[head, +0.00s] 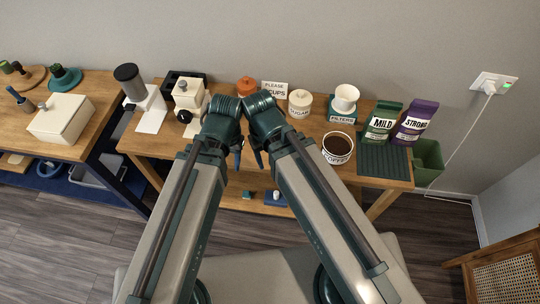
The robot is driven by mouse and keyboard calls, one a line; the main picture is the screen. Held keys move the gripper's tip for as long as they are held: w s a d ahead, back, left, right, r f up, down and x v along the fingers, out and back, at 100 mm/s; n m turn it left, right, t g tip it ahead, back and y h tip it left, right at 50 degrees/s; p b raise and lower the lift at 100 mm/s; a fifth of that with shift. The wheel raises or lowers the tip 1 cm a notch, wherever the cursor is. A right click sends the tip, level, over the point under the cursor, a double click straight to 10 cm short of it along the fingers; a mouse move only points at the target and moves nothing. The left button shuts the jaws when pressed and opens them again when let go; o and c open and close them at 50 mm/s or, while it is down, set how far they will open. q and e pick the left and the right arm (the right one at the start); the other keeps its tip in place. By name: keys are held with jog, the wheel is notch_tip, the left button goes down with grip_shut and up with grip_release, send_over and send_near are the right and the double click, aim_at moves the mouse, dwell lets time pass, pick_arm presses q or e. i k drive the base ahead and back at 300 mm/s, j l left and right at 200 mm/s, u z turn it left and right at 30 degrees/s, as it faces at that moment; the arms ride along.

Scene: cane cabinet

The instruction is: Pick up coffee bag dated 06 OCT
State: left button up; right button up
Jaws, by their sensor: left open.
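Two coffee bags stand upright side by side at the right end of the wooden table. One is a green bag (381,124) labelled MILD, the other a purple bag (414,124) labelled STRONG. Any date on them is too small to read. My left gripper (238,158) is open, hanging at the table's front edge, well left of the bags. My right gripper (257,157) hangs close beside it; its fingers are mostly hidden and I cannot tell their state. Neither gripper touches a bag.
A ribbed green mat (386,163) lies before the bags. A COFFEE canister (338,147) stands left of it, a FILTERS box (342,115) behind with a white dripper, and a SUGAR jar (299,103) further left. A green bin (428,158) is at the right end.

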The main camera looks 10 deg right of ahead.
aim_at(413, 122)
jog(key=z, duration=0.4)
jog(key=j+z, duration=0.1)
jog(key=z, duration=0.25)
jog(key=k+z, duration=0.1)
jog(key=z, duration=0.65)
